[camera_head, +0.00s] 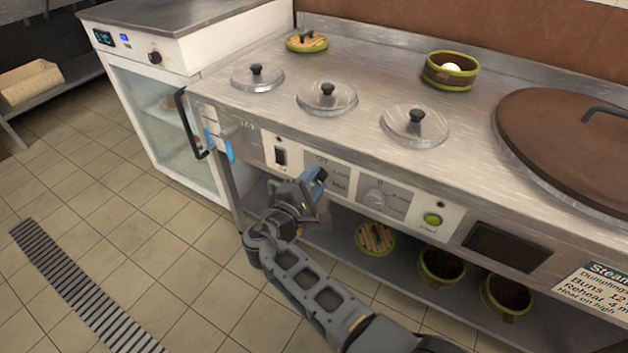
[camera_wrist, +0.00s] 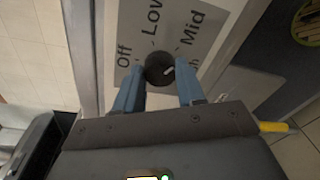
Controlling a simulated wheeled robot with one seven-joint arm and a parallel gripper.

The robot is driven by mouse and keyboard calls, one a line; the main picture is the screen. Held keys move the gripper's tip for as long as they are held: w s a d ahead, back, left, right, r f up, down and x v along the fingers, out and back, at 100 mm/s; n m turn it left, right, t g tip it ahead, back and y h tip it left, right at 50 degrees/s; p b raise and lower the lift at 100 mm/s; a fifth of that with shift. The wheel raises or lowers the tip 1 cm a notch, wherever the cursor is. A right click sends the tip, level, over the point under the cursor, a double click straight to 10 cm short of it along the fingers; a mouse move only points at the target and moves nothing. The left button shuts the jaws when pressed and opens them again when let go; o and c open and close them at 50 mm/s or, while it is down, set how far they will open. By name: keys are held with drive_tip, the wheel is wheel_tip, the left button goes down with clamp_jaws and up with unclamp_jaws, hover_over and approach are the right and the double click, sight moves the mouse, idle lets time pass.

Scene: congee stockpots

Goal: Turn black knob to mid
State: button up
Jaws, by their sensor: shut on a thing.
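The black knob (camera_wrist: 160,68) is round and sits on a pale label plate (camera_wrist: 190,30) in the wrist view. Off is printed to its left, Low above it, Mid to its upper right, and a partly hidden word ending in "h" to its right. A short white mark shows on the knob's right side; I cannot tell exactly which label it points to. My gripper (camera_wrist: 158,90) has its blue fingers on either side of the knob, shut on it. In the head view my gripper (camera_head: 316,184) is at the stove's front panel and hides the knob.
A silver knob (camera_head: 375,198) and a green button (camera_head: 432,219) are right of my gripper on the panel. A black rocker switch (camera_head: 280,156) is to its left. Below, a shelf holds green-rimmed pots (camera_head: 442,265). A glass-front cabinet (camera_head: 150,115) stands left.

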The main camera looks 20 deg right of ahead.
drive_tip(key=shift+a+f, duration=0.1)
drive_tip(key=o, duration=1)
drive_tip(key=shift+o, duration=0.2)
drive_tip(key=shift+s, duration=0.1)
drive_tip(key=v, duration=0.7)
drive_tip(key=shift+s+a+p, duration=0.15)
drive_tip(key=shift+a+p, duration=0.15)
drive_tip(key=shift+p, duration=0.05)
